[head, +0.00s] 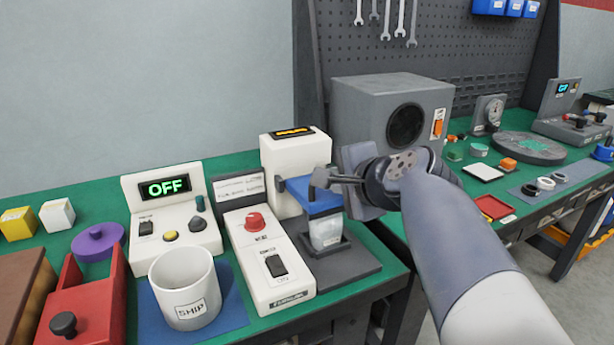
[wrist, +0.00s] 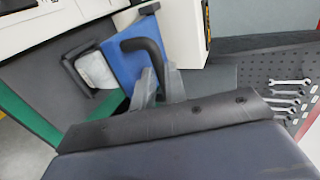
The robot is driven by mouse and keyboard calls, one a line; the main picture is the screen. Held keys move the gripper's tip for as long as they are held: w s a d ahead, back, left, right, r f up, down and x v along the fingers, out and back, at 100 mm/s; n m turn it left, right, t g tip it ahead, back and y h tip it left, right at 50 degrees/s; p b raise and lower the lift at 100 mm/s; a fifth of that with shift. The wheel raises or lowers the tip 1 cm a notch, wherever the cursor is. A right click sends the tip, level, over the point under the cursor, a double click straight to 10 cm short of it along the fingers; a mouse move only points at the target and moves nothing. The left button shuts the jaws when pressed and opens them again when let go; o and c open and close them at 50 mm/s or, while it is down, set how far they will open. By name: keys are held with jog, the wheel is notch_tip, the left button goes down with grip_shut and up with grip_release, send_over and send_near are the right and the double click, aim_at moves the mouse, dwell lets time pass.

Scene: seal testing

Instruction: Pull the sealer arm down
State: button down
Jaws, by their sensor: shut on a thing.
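The sealer has a white body (head: 292,158) with an orange display on top and a blue arm (head: 320,202) reaching out over a dark base (head: 350,268). A whitish pouch or cup (head: 326,232) stands in a dark holder below the blue arm. My gripper (head: 324,180) is at the outer end of the blue arm, shut on its dark handle. In the wrist view, the bent black handle (wrist: 138,44) runs down between my grey fingers (wrist: 160,84), beside the blue arm (wrist: 118,66). My gripper's palm hides the lower part of that view.
A white control box with a red knob (head: 255,221) stands left of the sealer. Further left are a white mug (head: 185,287) and a box reading OFF (head: 165,188). A grey speaker-like box (head: 385,100) stands close behind my gripper. A second bench is at right.

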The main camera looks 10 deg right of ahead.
jog(key=shift+s+f+b, duration=0.15)
jog(key=shift+f+b, duration=0.2)
jog(key=shift+f, duration=0.25)
jog(key=shift+s+f+b, duration=0.15)
jog(key=shift+f+b, duration=0.2)
jog(key=shift+f, duration=0.3)
jog(key=c, duration=1.5)
grip_release()
jog(key=shift+s, duration=0.1)
jog(key=shift+o, duration=0.2)
